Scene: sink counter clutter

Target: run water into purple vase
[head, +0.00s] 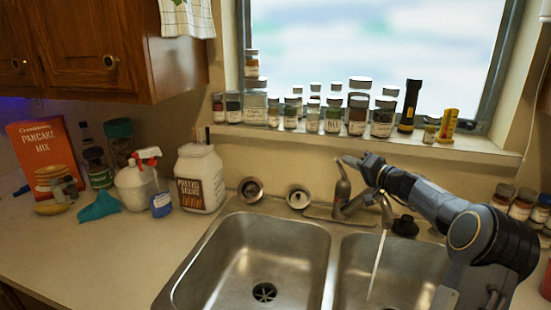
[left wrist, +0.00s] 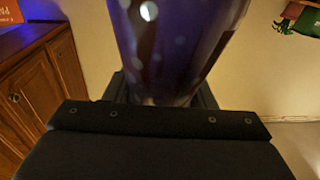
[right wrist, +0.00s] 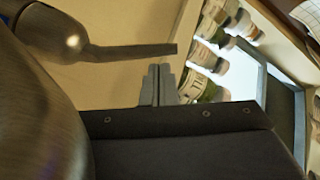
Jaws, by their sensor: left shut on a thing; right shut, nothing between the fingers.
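The purple vase (left wrist: 178,45) fills the upper middle of the left wrist view, dark and glossy with pale spots. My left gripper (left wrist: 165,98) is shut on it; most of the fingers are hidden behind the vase. Neither shows in the head view. The metal faucet (head: 342,192) stands behind the sink, and a thin white water stream (head: 376,265) falls from its spout into the right basin (head: 400,270). My right gripper (head: 362,161) is shut and empty beside the faucet's top lever. In the right wrist view its fingers (right wrist: 158,85) are just below the lever (right wrist: 130,50); I cannot tell whether they touch.
The left basin (head: 262,265) is empty. A spray bottle (head: 135,185), a large white jar (head: 200,178) and a pancake mix box (head: 45,160) stand on the left counter. Several jars and a black flashlight (head: 409,105) line the windowsill. More jars (head: 522,205) stand at the right.

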